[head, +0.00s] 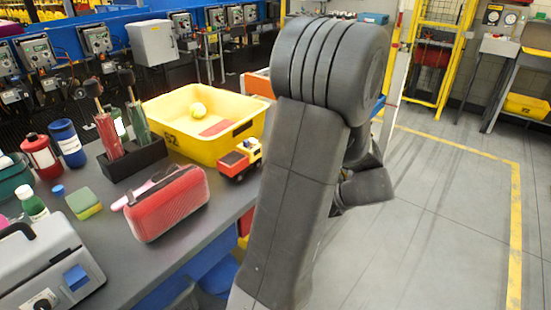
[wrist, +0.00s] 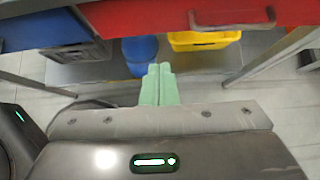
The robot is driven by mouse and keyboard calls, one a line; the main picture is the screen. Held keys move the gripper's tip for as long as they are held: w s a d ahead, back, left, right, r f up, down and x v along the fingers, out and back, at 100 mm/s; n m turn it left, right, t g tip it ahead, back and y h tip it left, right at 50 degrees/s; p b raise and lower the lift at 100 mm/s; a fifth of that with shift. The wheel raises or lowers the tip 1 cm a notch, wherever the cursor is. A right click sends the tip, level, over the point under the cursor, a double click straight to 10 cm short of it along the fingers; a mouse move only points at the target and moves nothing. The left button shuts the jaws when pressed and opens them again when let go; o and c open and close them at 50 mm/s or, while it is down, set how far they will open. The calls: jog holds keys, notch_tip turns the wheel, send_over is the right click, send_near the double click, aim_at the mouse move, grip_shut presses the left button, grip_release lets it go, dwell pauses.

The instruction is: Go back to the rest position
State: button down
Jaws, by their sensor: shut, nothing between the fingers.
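My gripper (wrist: 160,70) shows in the wrist view as two pale green fingers pressed together, with nothing between them. It points toward the space under a bench, above the grey floor. In the head view my folded dark grey arm fills the middle and stands to the right of the table; the gripper itself is hidden there.
The grey table (head: 228,193) holds a yellow bin (head: 190,145) with a ball inside, a toy truck (head: 240,160), a red case (head: 167,203) and several bottles. In the wrist view, a blue container (wrist: 140,52) and a yellow bin (wrist: 205,40) sit under the bench. Open floor (head: 440,220) lies at right.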

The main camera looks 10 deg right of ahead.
jog(key=w+a+r+b+x, duration=0.1)
jog(key=r+x, duration=0.1)
jog(key=x, duration=1.1)
jog(key=shift+w, duration=0.15)
jog(key=shift+a, duration=0.1)
